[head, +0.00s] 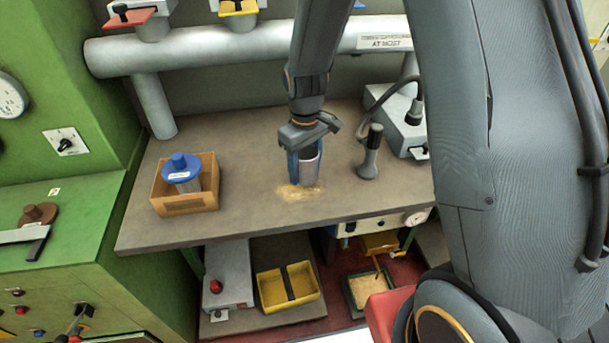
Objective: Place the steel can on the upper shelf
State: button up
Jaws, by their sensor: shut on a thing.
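My gripper (307,164) is shut on the steel can (311,167), a grey cylinder. It points down over the middle of the brown upper shelf (250,213). A blue finger (293,165) covers the can's left side, and the gripper's dark body hides its top. The can looks upright. Its lower end shows just at a pale patch of crumbs (299,192) on the shelf; I cannot tell whether it touches the surface.
A cardboard box (187,204) with a blue-lidded jar (181,170) stands left. A dark-handled tool (370,155) and a grey box with a cable (397,118) stand right. A pipe (230,46) runs behind. Yellow bins (288,286) sit below.

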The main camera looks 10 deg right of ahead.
aim_at(305, 177)
jog(key=shift+f+p, duration=0.4)
jog(key=shift+f, duration=1.3)
jog(key=shift+f, duration=0.15)
jog(key=o, duration=1.1)
jog(key=shift+c, duration=0.2)
